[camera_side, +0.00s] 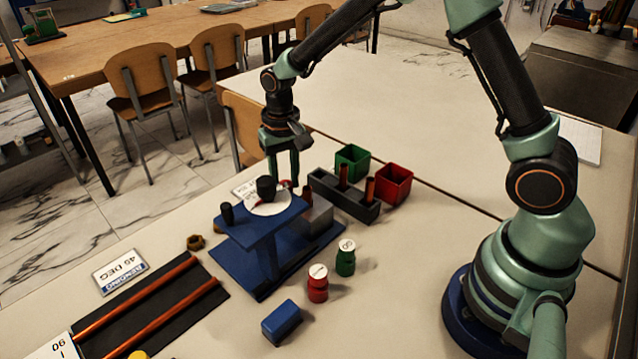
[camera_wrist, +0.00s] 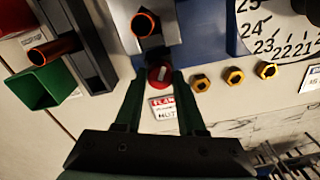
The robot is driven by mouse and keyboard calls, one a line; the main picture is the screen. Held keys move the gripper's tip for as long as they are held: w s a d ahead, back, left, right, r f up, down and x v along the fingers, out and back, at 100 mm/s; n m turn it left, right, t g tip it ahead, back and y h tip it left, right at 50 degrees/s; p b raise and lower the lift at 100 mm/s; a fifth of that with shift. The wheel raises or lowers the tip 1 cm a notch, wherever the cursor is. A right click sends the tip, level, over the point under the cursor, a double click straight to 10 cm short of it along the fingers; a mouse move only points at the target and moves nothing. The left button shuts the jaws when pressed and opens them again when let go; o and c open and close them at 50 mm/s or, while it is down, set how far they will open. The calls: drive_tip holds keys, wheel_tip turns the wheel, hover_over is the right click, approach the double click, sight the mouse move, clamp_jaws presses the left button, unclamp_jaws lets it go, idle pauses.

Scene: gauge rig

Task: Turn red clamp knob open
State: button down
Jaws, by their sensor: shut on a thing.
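The red clamp knob (camera_wrist: 160,76) shows in the wrist view, at the edge of the blue rig below the copper tube end (camera_wrist: 146,24). My gripper (camera_wrist: 159,82) has one green finger on each side of the knob and is shut on it. In the side view, my gripper (camera_side: 283,172) points down at the far side of the blue rig (camera_side: 265,238). The rig carries a white dial (camera_side: 273,207) and a black post.
A dark rack (camera_side: 325,188) with copper tubes, a green bin (camera_side: 352,163) and a red bin (camera_side: 393,184) stand right of the rig. Yellow nuts (camera_wrist: 234,76) lie near my fingers.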

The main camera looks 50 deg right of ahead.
sight(287, 183)
drive_tip(key=n, duration=0.5)
drive_tip(key=shift+d, duration=0.15)
drive_tip(key=shift+n, duration=0.4)
drive_tip(key=c, duration=0.8)
unclamp_jaws()
drive_tip(key=shift+o, duration=0.2)
wheel_tip(287, 183, up, 12)
drive_tip(key=shift+r, duration=0.15)
